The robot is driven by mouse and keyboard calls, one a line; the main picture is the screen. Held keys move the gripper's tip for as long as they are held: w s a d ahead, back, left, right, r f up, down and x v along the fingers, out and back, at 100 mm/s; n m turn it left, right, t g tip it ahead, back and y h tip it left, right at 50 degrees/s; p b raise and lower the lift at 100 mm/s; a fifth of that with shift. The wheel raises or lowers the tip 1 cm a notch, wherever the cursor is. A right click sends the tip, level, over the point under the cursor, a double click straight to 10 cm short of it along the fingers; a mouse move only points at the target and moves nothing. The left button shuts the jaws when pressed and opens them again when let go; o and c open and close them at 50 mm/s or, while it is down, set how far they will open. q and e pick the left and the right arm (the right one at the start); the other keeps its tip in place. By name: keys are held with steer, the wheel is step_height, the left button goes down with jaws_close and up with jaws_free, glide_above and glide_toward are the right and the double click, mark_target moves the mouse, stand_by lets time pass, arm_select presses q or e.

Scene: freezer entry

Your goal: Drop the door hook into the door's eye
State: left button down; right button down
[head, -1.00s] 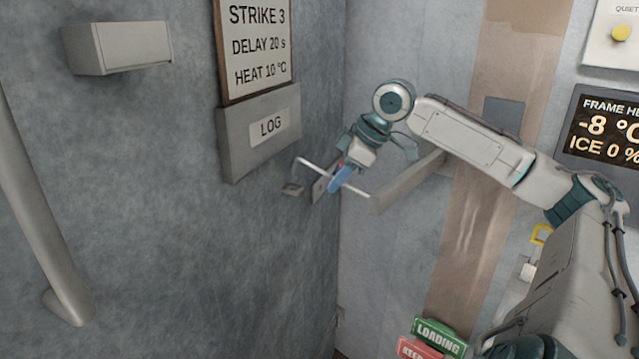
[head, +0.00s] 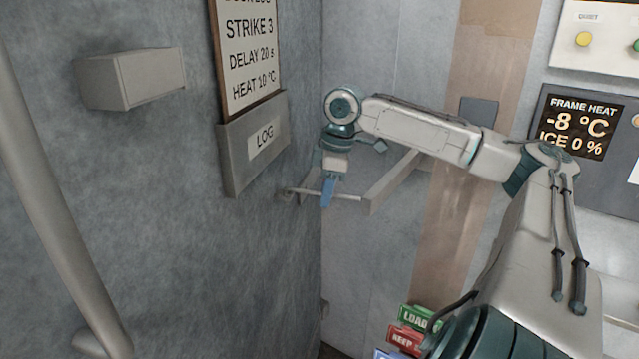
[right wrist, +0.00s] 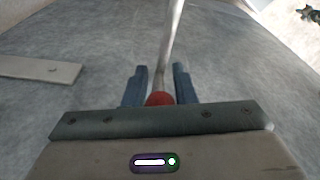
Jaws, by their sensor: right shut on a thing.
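The door hook (head: 347,198) is a thin pale metal rod. It runs roughly level from the grey bracket arm (head: 392,180) on the right to the grey door on the left. The door's eye is probably the small grey fitting (head: 287,194) on the door below the LOG box. The rod's left end is at or close to it; I cannot tell whether it sits inside. My right gripper (head: 327,197), with blue fingers pointing down, is shut on the hook. In the right wrist view the rod (right wrist: 172,45) and a red knob (right wrist: 160,99) show between the fingers. My left gripper is not in view.
The LOG box (head: 240,165) and a sign board (head: 248,60) are on the door, above left of my gripper. A grey box (head: 130,78) and a long bar handle (head: 50,200) stand out farther left. A frame heat display (head: 572,122) is at right.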

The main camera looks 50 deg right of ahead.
steer(key=c, duration=1.2)
jaws_free()
steer(key=shift+c, duration=0.2)
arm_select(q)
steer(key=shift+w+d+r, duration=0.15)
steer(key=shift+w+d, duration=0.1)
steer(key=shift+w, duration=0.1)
arm_select(e)
steer(key=shift+f, duration=0.1)
steer(key=shift+r, duration=0.35)
steer(key=r+p, duration=0.1)
steer(key=r, duration=0.2)
steer(key=r+p, duration=0.1)
steer(key=r, duration=0.2)
steer(key=s+d+r+p, duration=0.1)
steer(key=r, duration=0.1)
steer(key=shift+s+r+p, duration=0.1)
steer(key=shift+r+p, duration=0.2)
steer(key=shift+r, duration=0.1)
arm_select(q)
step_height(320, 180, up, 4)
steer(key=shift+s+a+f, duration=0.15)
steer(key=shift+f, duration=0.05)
arm_select(e)
steer(key=shift+r, duration=0.6)
